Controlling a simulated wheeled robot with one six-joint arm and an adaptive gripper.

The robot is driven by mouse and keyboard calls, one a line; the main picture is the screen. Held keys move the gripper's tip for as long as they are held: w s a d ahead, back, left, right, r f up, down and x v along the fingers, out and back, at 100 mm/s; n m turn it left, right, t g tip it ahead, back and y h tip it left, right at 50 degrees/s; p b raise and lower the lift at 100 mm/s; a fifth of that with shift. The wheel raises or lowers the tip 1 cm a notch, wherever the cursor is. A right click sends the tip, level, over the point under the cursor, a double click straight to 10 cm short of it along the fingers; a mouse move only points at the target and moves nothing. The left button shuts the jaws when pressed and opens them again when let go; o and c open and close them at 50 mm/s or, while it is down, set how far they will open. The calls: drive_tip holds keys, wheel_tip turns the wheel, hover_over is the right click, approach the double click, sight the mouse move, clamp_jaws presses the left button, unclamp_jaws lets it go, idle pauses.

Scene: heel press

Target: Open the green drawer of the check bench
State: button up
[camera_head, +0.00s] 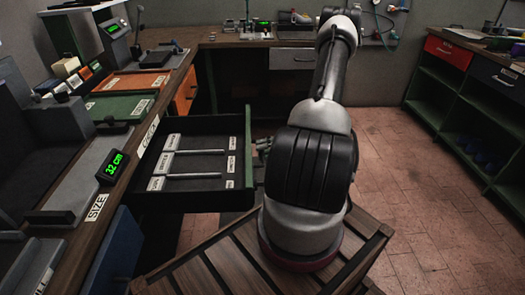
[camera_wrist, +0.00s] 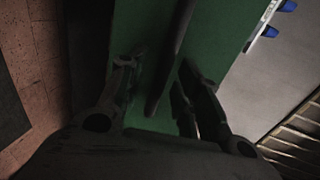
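The green drawer (camera_head: 248,160) of the check bench (camera_head: 140,165) stands pulled well out. Its dark inside shows, with pale divider rods and white label cards. My gripper (camera_head: 263,146) is at the outer face of the green front, mostly hidden behind my arm in the head view. In the wrist view my gripper (camera_wrist: 155,72) is open, with one finger on each side of the dark bar handle (camera_wrist: 172,55) on the green front (camera_wrist: 135,25). The right finger is nearer the bar; I cannot tell whether it touches.
An orange drawer (camera_head: 186,92) farther along the bench and a blue drawer front (camera_head: 114,255) nearer me look closed. A slatted wooden surface (camera_head: 210,265) lies below my arm. Open floor (camera_head: 440,220) is at the right, before a green shelf unit (camera_head: 455,110).

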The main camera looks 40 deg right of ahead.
drive_tip(key=v, duration=1.1)
drive_tip(key=shift+s+d, duration=0.1)
